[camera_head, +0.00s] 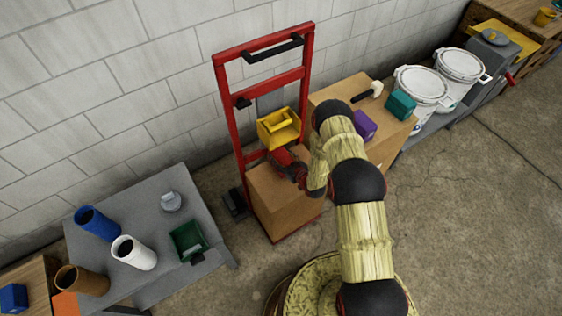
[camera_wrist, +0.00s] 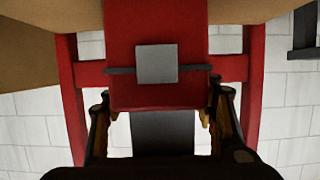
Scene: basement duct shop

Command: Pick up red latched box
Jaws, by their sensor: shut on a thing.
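The red latched box (camera_wrist: 157,25) fills the upper middle of the wrist view, with a square grey latch (camera_wrist: 156,64) on the face toward me. My gripper (camera_wrist: 160,118) has one finger at each side of the box's near end and is shut on it. In the head view the red box (camera_head: 283,158) shows just above or on the brown carton of the red hand truck, partly hidden by my gripper (camera_head: 298,172). I cannot tell whether it touches the carton.
The red hand truck (camera_head: 219,92) stands against the block wall, with a brown carton (camera_head: 272,198) on it. A yellow bin (camera_head: 279,128) is close behind the red box. A purple box (camera_head: 364,125) and teal box (camera_head: 400,105) are to the right. A grey table (camera_head: 150,200) stands left.

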